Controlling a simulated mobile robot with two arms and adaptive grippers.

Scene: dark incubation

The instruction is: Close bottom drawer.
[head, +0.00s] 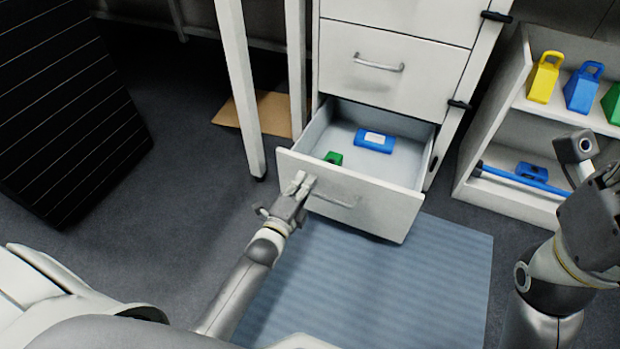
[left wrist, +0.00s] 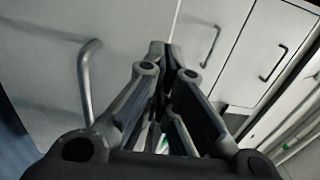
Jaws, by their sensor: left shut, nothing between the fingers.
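The bottom drawer (head: 375,207) of the white cabinet is pulled out in the head view. Inside it lie a blue box (head: 374,141) with a white label and a small green object (head: 333,158). My left gripper (head: 300,183) is shut and empty, at the left part of the drawer front, beside the left end of its bar handle (head: 333,201). I cannot tell whether it touches the front. In the left wrist view, the shut fingers (left wrist: 162,50) point at a white panel, with a metal handle (left wrist: 88,80) to their left. My right gripper (head: 590,190) is partly in frame at the right edge.
A closed drawer (head: 390,85) sits above the open one. A white shelf (head: 535,112) with yellow, blue and green items stands at the right. A blue ribbed mat (head: 400,280) lies below the drawer. A white table leg (head: 240,90) stands left of the cabinet.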

